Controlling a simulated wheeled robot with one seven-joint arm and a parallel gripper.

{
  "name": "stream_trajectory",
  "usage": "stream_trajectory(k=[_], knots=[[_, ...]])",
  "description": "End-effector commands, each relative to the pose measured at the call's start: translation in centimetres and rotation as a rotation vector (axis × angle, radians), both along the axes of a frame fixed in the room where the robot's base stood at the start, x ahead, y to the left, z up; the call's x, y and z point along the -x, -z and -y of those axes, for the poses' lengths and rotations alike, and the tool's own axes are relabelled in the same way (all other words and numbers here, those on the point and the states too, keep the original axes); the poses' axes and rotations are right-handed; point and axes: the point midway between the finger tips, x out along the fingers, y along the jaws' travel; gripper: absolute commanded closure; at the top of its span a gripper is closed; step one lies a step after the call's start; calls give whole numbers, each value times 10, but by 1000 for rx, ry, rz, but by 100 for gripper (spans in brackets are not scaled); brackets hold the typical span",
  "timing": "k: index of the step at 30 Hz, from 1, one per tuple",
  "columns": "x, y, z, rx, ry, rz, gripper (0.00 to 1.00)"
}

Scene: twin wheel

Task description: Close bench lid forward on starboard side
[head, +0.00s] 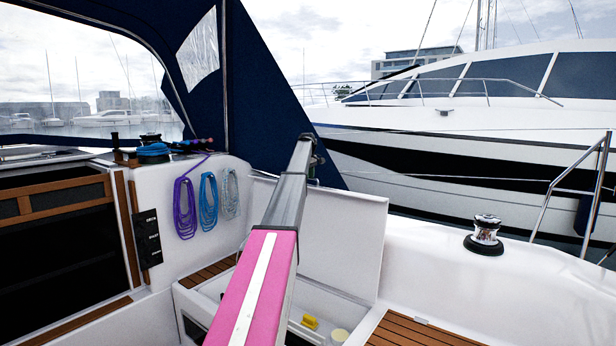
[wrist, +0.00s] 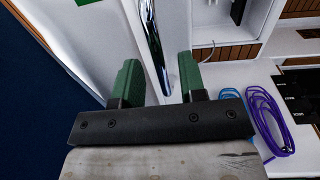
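The forward bench lid (head: 345,235) is a white panel standing raised, leaning against the cockpit side in the head view. The open locker (head: 290,300) lies below it, with a yellow item (head: 310,322) inside. My pink and grey arm crosses in front of the lid's left part and hides some of it. In the wrist view my gripper (wrist: 160,82) has two green fingers apart, with nothing seen held. I cannot tell whether it touches the lid.
Purple rope (head: 186,208) and blue rope (head: 209,203) hang on the white wall left of the arm. A winch (head: 485,235) and a steel rail (head: 568,185) stand at the right. Wooden bench slats (head: 410,332) lie at the bottom right. A blue canopy (head: 265,90) hangs above.

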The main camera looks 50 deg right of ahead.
Motion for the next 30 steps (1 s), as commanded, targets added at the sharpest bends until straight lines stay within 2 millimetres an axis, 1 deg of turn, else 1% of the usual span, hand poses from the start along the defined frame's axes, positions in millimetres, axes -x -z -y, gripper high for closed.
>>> stream_trajectory(k=[2,3,5,6,12,14,17,20,23,26,27,29,30], knots=[[0,0,0,0,0,0,62],[0,0,0,0,0,0,75],[0,0,0,0,0,0,95],[0,0,0,0,0,0,100],[0,0,-2,2,0,0,100],[0,-1,-6,7,0,0,100],[1,-1,-17,23,-1,1,100],[2,-1,-37,54,-2,1,100],[3,1,-66,99,-3,1,100],[4,4,-101,158,-3,2,100],[5,6,-116,185,-4,1,100],[5,10,-141,228,-4,1,100],[5,14,-157,256,-4,2,100]])
